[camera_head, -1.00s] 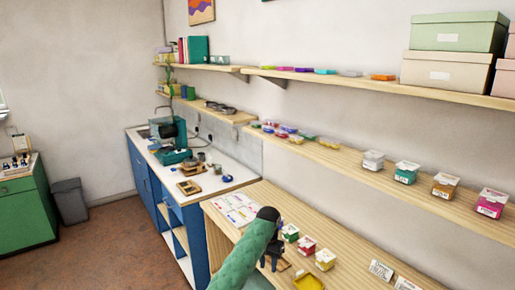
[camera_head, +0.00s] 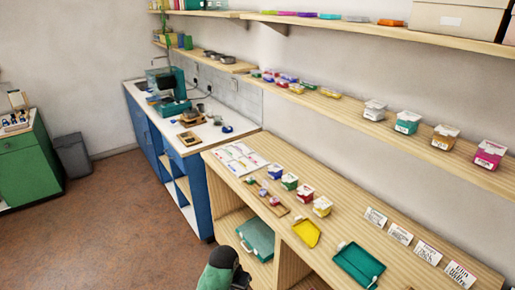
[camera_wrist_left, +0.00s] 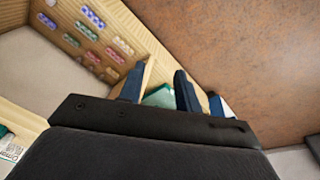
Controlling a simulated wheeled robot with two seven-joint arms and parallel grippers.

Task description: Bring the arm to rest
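My left arm shows only at the bottom edge of the head view, its green link ending in a dark wrist and gripper (camera_head: 240,278) in front of the wooden bench (camera_head: 285,237). In the left wrist view, the two dark fingers of my left gripper (camera_wrist_left: 159,78) stand apart with nothing between them. A teal thing shows beyond the gap. The gripper is clear of the bench top. My right gripper is not in view.
The bench carries small lidded boxes (camera_head: 305,192), a yellow tray (camera_head: 306,234), a teal tray (camera_head: 358,263) and white cards (camera_head: 399,234). A teal case (camera_head: 256,238) sits on the shelf below. Open floor (camera_head: 110,225) lies to the left.

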